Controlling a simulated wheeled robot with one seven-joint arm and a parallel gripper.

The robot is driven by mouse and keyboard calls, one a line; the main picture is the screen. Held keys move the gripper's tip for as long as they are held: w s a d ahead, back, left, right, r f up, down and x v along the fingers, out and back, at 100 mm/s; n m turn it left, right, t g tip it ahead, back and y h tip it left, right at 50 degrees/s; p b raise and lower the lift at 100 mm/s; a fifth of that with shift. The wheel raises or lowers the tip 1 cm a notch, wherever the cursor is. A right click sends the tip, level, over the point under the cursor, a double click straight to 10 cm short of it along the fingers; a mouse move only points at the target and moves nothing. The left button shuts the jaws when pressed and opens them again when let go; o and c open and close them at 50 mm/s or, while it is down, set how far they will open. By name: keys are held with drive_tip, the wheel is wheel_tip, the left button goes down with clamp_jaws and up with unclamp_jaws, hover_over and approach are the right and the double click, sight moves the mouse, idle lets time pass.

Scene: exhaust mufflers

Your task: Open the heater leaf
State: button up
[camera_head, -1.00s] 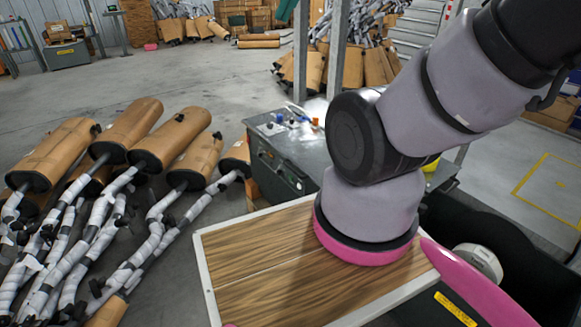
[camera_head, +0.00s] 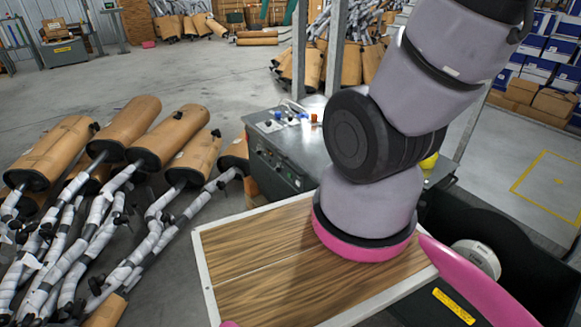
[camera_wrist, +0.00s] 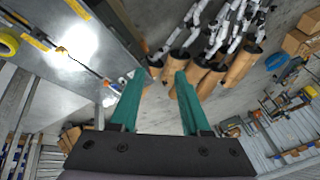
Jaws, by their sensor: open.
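I cannot clearly identify the heater leaf in either view. A dark grey metal cabinet (camera_head: 285,150) with knobs and a panel on its front stands just beyond my arm in the head view; I cannot tell whether it is the heater. My gripper (camera_wrist: 157,74) shows only in the wrist view, with two teal fingers apart and nothing between them. To the left of the fingers is a shiny grey metal surface (camera_wrist: 60,85) with a yellow-edged rim. No contact with it shows. My arm hides part of the cabinet's right side in the head view.
Several wrapped mufflers (camera_head: 120,128) lie on the floor at the left, also seen in the wrist view (camera_wrist: 212,72). Metal posts (camera_head: 300,50) rise behind the cabinet. Blue and brown boxes (camera_head: 545,60) are stacked at the back right. The floor at the upper left is open.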

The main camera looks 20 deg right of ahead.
sight(289, 166)
drive_tip(key=w+d+f+g+h, duration=0.2)
drive_tip(key=w+f+g+h, duration=0.4)
drive_tip(key=w+f, duration=1.55)
drive_tip(key=w+d+f+n+t+h, duration=0.1)
drive_tip(key=w+f+n+t+h, duration=0.35)
drive_tip(key=f, duration=1.45)
drive_tip(key=d+f+n+g+h, duration=0.15)
drive_tip(key=f+h, duration=0.55)
drive_tip(key=f, duration=1.3)
drive_tip(key=shift+n+t+y, duration=0.25)
drive_tip(key=shift+n+t, duration=0.05)
drive_tip(key=shift+t, duration=0.2)
drive_tip(key=x, duration=1)
drive_tip(key=shift+s+d, duration=0.2)
drive_tip(key=shift+d, duration=0.1)
drive_tip(key=shift+r, duration=0.1)
clamp_jaws()
